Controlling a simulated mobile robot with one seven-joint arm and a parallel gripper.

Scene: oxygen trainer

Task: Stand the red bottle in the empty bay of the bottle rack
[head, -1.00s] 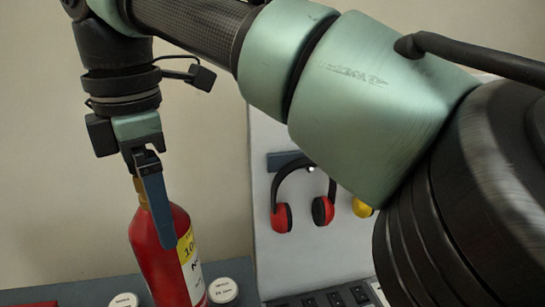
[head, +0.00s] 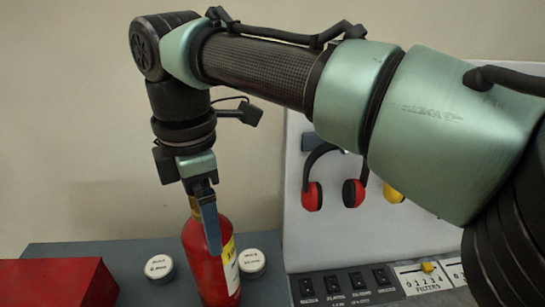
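The red bottle (head: 205,265) has a brass-coloured neck and a yellow and white label. It is upright in the head view, left of centre, with its base near the bottom edge. My gripper (head: 206,215) points down at its neck. One blue-grey finger lies in front of the bottle's neck and shoulder; the other finger is hidden. The gripper appears shut on the neck. I cannot tell whether the bottle's base touches anything. No rack bay can be clearly made out.
Two white labelled round discs, left (head: 158,267) and right (head: 252,262), flank the bottle on the blue-grey surface (head: 85,250). A red block (head: 50,284) is at left. A pale panel at right carries red-and-black earmuffs (head: 335,183) and a row of black switches (head: 345,284).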

